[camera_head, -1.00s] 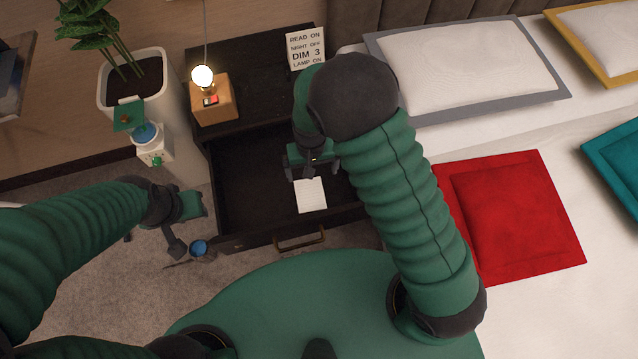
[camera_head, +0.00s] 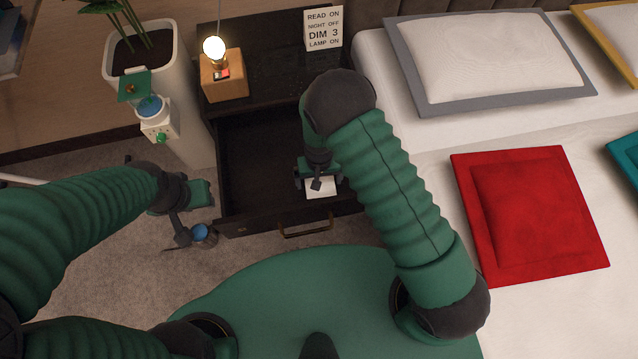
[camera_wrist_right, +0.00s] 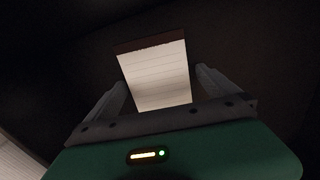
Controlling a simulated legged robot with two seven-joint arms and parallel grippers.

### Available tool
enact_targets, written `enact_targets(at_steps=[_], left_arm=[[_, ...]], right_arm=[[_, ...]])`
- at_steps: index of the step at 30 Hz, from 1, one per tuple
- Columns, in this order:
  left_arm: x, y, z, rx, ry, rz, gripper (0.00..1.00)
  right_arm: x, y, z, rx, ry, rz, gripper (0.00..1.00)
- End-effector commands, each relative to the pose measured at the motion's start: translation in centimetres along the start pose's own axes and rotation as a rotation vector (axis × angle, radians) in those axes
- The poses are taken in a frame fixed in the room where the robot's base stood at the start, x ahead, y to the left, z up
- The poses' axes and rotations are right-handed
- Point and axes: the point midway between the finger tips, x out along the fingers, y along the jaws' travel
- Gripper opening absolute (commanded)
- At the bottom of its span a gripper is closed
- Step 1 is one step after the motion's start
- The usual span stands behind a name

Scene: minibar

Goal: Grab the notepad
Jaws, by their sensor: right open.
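The notepad (camera_head: 321,188) is a white lined pad lying in the open black drawer, partly covered by my right gripper in the head view. In the right wrist view the notepad (camera_wrist_right: 155,75) has a dark strip along its far edge. My right gripper (camera_head: 318,186) is over the notepad. In the wrist view its two fingers (camera_wrist_right: 160,88) are apart, one on each side of the pad's near part; I cannot tell whether they touch it. My left gripper (camera_head: 192,236) is outside the drawer at left, beside a small blue-topped item (camera_head: 203,235); its jaw state is unclear.
The drawer (camera_head: 262,160) is pulled out of the black nightstand (camera_head: 275,85), with its front panel and handle (camera_head: 305,230) toward me. A lamp (camera_head: 222,75) and a sign (camera_head: 323,28) stand on top. The bed with a red cushion (camera_head: 530,215) is at right.

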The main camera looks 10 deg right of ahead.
Motion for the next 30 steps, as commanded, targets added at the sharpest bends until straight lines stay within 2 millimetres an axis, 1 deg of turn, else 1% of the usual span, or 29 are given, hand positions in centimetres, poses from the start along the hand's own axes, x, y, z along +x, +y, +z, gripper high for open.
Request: enact_targets(at_steps=[2, 5, 16, 17, 22, 24, 26, 29, 30], left_arm=[[-0.1, 0.0, 0.0, 0.0, 0.0, 0.0, 0.36], [-0.1, 0.0, 0.0, 0.0, 0.0, 0.0, 0.36], [-0.1, 0.0, 0.0, 0.0, 0.001, 0.0, 0.36], [-0.1, 0.0, 0.0, 0.0, 0.001, 0.0, 0.36], [-0.1, 0.0, 0.0, 0.0, 0.0, 0.0, 0.36], [-0.3, 0.0, -0.1, 0.0, 0.0, 0.0, 0.36], [-0.8, 0.0, -0.2, 0.0, 0.0, 0.0, 0.36], [-1.8, 0.0, -0.4, 0.0, 0.0, 0.0, 0.36], [-2.2, 0.0, -0.5, 0.0, 0.0, 0.0, 0.36]], right_arm=[[-0.1, 0.0, 0.0, 0.0, -0.001, 0.0, 1.0], [-0.1, 0.0, 0.0, 0.0, -0.001, 0.0, 0.88], [-0.1, 0.0, 0.1, 0.0, -0.001, 0.001, 0.4], [-0.1, 0.0, 0.0, 0.0, -0.001, 0.0, 0.38], [-0.1, 0.0, 0.0, 0.0, -0.001, 0.0, 0.38], [-0.6, 0.0, 0.0, 0.0, -0.001, 0.0, 0.38], [-1.5, 0.0, 0.0, 0.0, 0.0, 0.0, 0.38], [-3.9, 0.0, -0.1, 0.0, 0.003, -0.001, 0.38], [-5.0, 0.0, -0.1, 0.0, 0.002, -0.001, 0.38]])
